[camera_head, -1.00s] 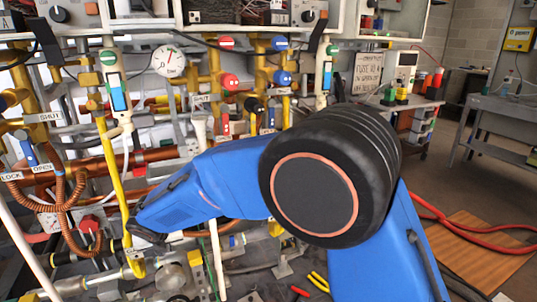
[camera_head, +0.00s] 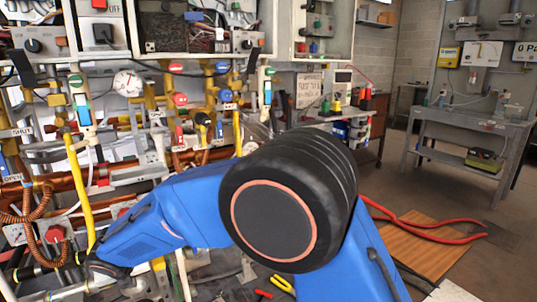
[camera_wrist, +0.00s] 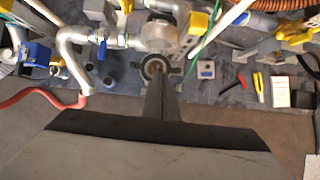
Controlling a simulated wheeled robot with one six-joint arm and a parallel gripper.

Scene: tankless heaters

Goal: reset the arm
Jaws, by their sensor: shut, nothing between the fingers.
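My blue arm (camera_head: 165,215) with its large black joint (camera_head: 290,200) crosses the lower middle of the head view. It reaches left, in front of the pipework. My gripper (camera_wrist: 162,82) shows in the wrist view as a dark narrow pair of fingers, closed together with nothing held. It points toward a round metal fitting (camera_wrist: 160,35) on the pipes. I cannot tell whether it touches the fitting. The gripper's fingers are not clear in the head view, where the far end of the arm is low at the left.
Yellow and copper pipes (camera_head: 80,180) with valves and a pressure gauge (camera_head: 128,83) crowd the left. Red-handled (camera_wrist: 258,87) and other tools lie on the grey surface below. A grey workbench (camera_head: 470,128) stands right.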

